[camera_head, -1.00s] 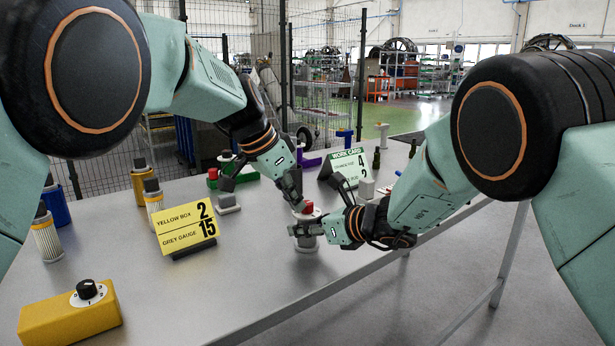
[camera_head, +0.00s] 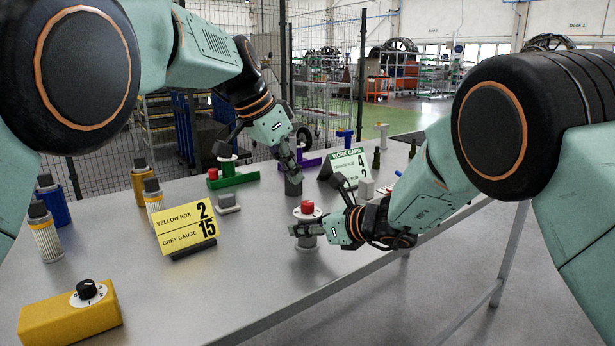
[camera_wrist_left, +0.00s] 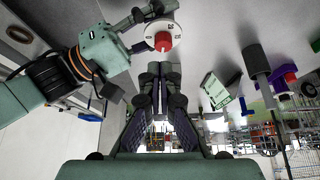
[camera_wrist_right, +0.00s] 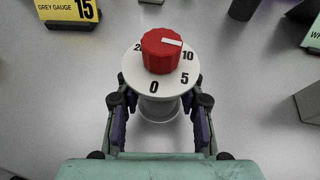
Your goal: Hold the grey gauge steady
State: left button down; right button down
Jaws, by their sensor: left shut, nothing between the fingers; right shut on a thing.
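The grey gauge (camera_head: 307,240) stands upright on the table, a grey cylinder with a white dial and a red knob. In the right wrist view the gauge (camera_wrist_right: 158,106) shows its dial; the knob's white mark points right, just above the 10. My right gripper (camera_head: 307,231) is shut around the gauge's body below the dial. My left gripper (camera_head: 288,160) is shut and empty, above and behind the gauge and apart from it. The left wrist view also shows the gauge (camera_wrist_left: 160,36) beyond the left fingers.
A yellow card (camera_head: 186,230) reads yellow box 2, grey gauge 15. A yellow box (camera_head: 70,318) with a black knob is at front left. A dark cylinder (camera_head: 293,187) stands behind the gauge. A green work card (camera_head: 345,165) stands at the back.

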aim_at(305, 216)
pick_arm(q)
jog(key=shift+w+a+f, duration=0.15)
jog(key=shift+w+f, duration=0.1)
jog(key=shift+f, duration=0.85)
jog(key=shift+w+a+f, duration=0.2)
jog(key=shift+f, duration=0.85)
jog(key=shift+w+a+f, duration=0.15)
jog(key=shift+w+f, duration=0.1)
jog(key=shift+f, duration=0.85)
jog(key=shift+d, duration=0.25)
jog(key=shift+s+d, duration=0.4)
jog(key=shift+s, duration=0.2)
jog(key=shift+s+d, duration=0.2)
jog(key=shift+d, duration=0.1)
jog(key=shift+s+a, duration=0.15)
